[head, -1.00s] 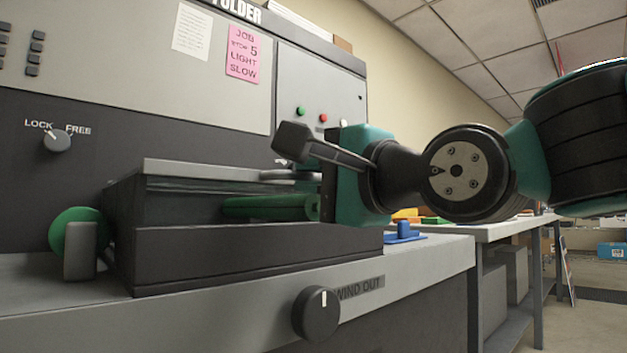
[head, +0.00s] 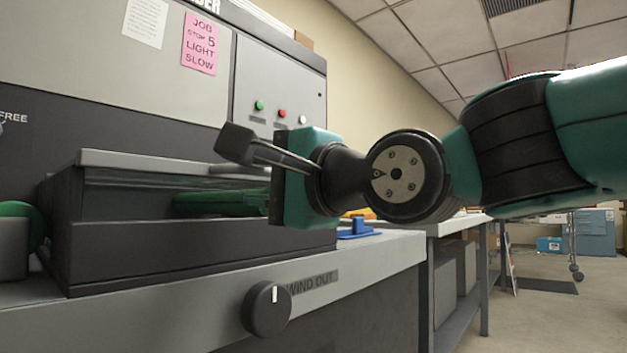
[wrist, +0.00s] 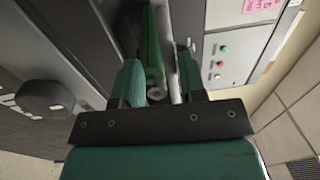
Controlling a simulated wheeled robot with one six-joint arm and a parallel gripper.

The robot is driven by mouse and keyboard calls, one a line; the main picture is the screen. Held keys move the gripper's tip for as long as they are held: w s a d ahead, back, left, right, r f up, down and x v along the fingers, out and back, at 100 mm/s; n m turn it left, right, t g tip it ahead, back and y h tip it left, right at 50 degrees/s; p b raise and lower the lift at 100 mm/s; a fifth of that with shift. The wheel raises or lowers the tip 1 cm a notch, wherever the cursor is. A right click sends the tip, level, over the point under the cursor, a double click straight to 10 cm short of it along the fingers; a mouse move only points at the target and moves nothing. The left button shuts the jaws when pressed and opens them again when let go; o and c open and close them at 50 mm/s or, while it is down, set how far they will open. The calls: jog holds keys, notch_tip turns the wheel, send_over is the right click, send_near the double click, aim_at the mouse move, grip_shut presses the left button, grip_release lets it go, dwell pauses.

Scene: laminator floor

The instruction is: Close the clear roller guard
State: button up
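The folder machine's roller unit (head: 150,238) sits on the grey bench in the head view. A long green roller (head: 205,203) lies in it and also shows in the wrist view (wrist: 153,45). A pale bar (head: 140,159) runs along the top of the unit. Below it is a dark, see-through band (head: 125,182), which looks like the clear guard; its exact angle is hard to tell. My gripper (head: 268,178) is at the right end of the unit. In the wrist view my gripper (wrist: 158,68) has its fingers apart, with the roller's end beyond and between them. Contact with the guard cannot be told.
A wind-out knob (head: 266,308) sticks out of the bench front. A blue object (head: 358,229) lies on the bench right of the unit. Green and red buttons (head: 270,109) are on the panel behind. Open floor lies at the right.

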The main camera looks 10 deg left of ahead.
jog(key=shift+d, duration=0.1)
jog(key=p+v, duration=1.1)
jog(key=v, duration=0.6)
jog(key=shift+s, duration=0.15)
